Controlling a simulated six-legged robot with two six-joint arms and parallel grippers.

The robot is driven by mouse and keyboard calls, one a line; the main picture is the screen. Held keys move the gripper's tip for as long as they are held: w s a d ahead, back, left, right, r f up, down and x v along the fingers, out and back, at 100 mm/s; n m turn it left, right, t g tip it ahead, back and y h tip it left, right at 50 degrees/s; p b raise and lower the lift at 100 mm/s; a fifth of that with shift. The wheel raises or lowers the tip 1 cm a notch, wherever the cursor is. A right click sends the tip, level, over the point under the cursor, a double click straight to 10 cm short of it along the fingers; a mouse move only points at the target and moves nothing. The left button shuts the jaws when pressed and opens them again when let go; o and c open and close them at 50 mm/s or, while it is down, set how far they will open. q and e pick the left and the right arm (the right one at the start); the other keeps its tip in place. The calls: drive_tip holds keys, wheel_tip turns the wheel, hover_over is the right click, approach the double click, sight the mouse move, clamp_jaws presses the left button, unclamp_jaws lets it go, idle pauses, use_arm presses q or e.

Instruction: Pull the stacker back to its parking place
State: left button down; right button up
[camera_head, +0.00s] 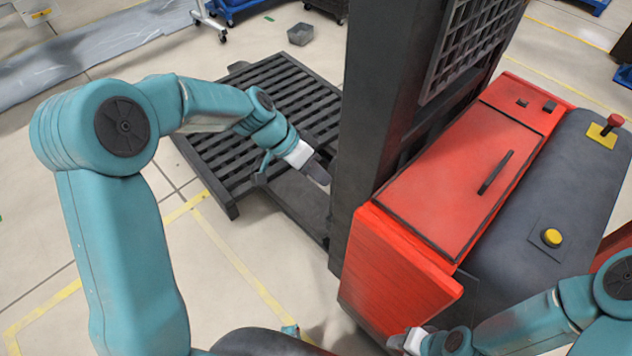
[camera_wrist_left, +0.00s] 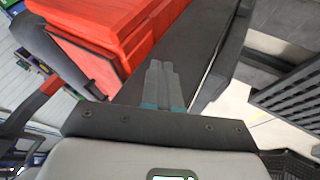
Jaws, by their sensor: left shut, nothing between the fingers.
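The stacker has a red body (camera_head: 455,165), a tall dark mast (camera_head: 378,110) and a grey top (camera_head: 575,185) with a yellow button (camera_head: 551,237) and a red knob (camera_head: 615,120). A black handle (camera_head: 496,172) sits on its red cover. My left gripper (camera_head: 322,173) is shut and empty, just left of the mast; I cannot tell whether it touches. In the left wrist view its closed fingers (camera_wrist_left: 163,84) lie before a dark surface, with the red body (camera_wrist_left: 105,35) beyond. My right gripper (camera_head: 402,342) is low by the red body; its fingers are unclear.
A black slatted pallet (camera_head: 215,160) lies left of the mast, with a dark fork (camera_head: 300,200) beside it. Yellow lines (camera_head: 235,260) mark the pale floor at lower left.

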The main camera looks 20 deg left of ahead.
use_arm(q)
drive_tip(key=d+f, duration=0.5)
drive_tip(key=d, duration=0.2)
drive_tip(key=shift+s+d+f, duration=0.3)
drive_tip(key=shift+d+f, duration=0.05)
drive_tip(key=shift+d, duration=0.15)
